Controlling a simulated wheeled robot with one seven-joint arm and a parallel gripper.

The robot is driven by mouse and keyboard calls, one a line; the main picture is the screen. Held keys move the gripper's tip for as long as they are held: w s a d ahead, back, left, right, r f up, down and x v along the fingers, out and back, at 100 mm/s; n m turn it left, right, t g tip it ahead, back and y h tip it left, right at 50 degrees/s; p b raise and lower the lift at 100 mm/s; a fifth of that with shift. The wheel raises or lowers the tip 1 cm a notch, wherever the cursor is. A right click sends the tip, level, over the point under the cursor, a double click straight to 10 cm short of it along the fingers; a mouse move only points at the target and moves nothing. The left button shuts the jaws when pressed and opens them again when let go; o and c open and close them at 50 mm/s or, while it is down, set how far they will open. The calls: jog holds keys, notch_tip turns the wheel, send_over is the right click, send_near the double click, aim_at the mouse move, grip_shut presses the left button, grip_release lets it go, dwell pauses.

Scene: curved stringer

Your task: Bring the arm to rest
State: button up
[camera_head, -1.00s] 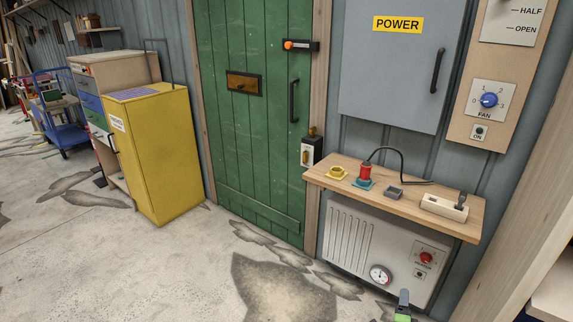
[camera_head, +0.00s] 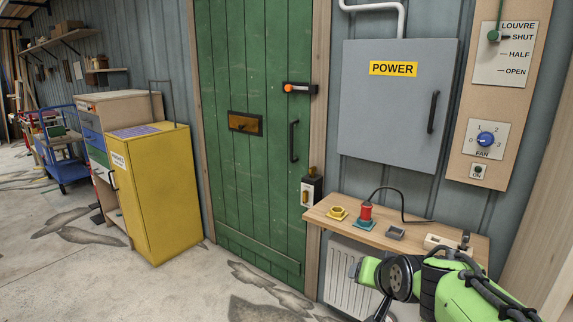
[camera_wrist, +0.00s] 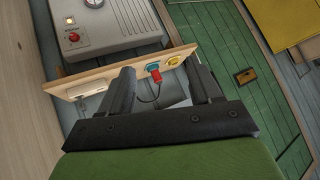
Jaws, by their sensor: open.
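My gripper (camera_wrist: 160,66) shows in the wrist view with its two dark fingers spread wide and nothing between them. Beyond the fingers, that view shows the wooden shelf (camera_wrist: 101,79) with a red and teal plug (camera_wrist: 153,70) and a yellow socket (camera_wrist: 173,61), seen tilted. In the head view my green and black arm (camera_head: 465,296) is at the lower right, in front of the shelf (camera_head: 352,227) and the grey heater (camera_head: 343,270). The fingertips cannot be made out clearly there.
A grey POWER cabinet (camera_head: 392,110) and a FAN switch panel (camera_head: 486,139) are on the wall above the shelf. A green door (camera_head: 255,170) is shut at the middle. A yellow cabinet (camera_head: 158,195) stands left of it. The floor (camera_head: 95,270) at the lower left is clear.

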jog(key=s+a+n+g+p, duration=0.15)
jog(key=s+n+g, duration=0.25)
jog(key=s, duration=2.5)
notch_tip(320, 180, up, 16)
jog(key=p, duration=1.6)
jog(key=shift+w+a+r+h, duration=0.2)
jog(key=shift+w+a+h, duration=0.1)
jog(key=shift+w+a, duration=0.1)
